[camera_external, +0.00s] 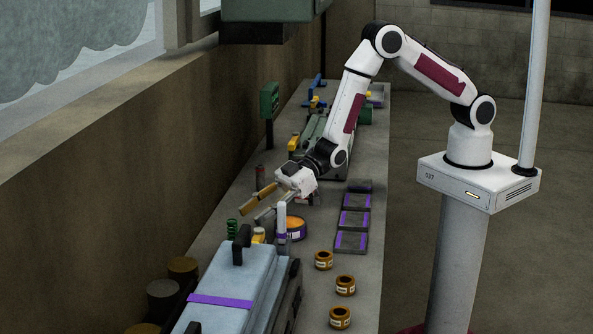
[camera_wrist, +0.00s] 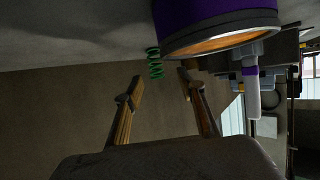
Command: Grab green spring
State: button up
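In the wrist view the green spring (camera_wrist: 155,63) shows beyond and between the fingertips, nearer the left finger. My gripper (camera_external: 262,206) is above the bench, short of the spring and apart from it. In the wrist view my gripper (camera_wrist: 161,80) has its two fingers spread, with nothing between them.
An orange-topped purple cylinder (camera_external: 294,228) and a white upright piece (camera_external: 281,222) stand close by, right of the spring. A grey-blue block (camera_external: 238,275) is in front. Several small orange rings (camera_external: 345,285) and dark purple-striped trays (camera_external: 352,241) lie to the right.

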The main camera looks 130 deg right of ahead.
aim_at(233, 230)
jog(key=shift+w+f, duration=0.15)
jog(key=shift+w, duration=0.15)
jog(key=shift+w, duration=0.1)
jog(key=shift+w+d+f, duration=0.15)
jog(key=shift+w+f, duration=0.05)
jog(key=shift+w, duration=0.55)
jog(key=shift+w+d+f, duration=0.15)
jog(key=shift+w+f, duration=0.05)
jog(key=shift+w, duration=0.5)
jog(key=shift+x, duration=1.05)
grip_shut()
